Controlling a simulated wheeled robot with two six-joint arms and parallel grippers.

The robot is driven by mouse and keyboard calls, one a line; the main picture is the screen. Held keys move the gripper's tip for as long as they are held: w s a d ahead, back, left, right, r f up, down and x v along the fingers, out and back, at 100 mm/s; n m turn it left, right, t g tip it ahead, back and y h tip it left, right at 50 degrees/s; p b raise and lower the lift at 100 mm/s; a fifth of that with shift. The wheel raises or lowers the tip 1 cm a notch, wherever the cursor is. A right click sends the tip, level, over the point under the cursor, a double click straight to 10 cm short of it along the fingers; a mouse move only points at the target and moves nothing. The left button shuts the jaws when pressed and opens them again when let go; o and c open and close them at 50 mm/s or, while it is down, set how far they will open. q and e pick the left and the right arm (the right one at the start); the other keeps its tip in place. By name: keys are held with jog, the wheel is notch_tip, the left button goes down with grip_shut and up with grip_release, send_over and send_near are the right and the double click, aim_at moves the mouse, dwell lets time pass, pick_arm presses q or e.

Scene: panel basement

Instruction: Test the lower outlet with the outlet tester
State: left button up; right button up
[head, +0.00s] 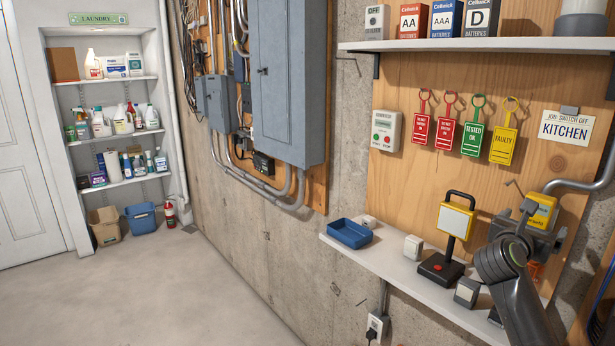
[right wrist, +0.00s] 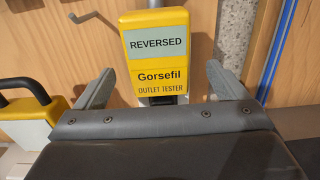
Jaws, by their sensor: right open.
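The yellow outlet tester (head: 541,212) is at the right end of the lower shelf area, in front of the wooden board. In the right wrist view the tester (right wrist: 156,80) shows a grey display reading REVERSED. My right gripper (head: 543,224) is at the tester; in the wrist view its open jaws (right wrist: 160,72) stand on either side of it, with gaps visible. The tester's lower end is hidden behind the gripper body. A wall outlet (head: 376,322) sits low on the concrete wall under the shelf, with something black at its lower part. My left gripper is out of view.
The lower shelf (head: 400,272) holds a blue tray (head: 350,233), a black-handled yellow work lamp (head: 451,235) and small boxes. Tags (head: 472,139) hang on the board above. A conduit (head: 382,296) runs down to the outlet. Floor at left is clear.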

jog(key=shift+p, duration=0.35)
dwell(0.6)
jog(key=c, duration=1.8)
jog(key=shift+p+v, duration=1.15)
jog(key=shift+v, duration=1.9)
jog(key=shift+c, duration=0.2)
jog(key=shift+w+d, duration=0.1)
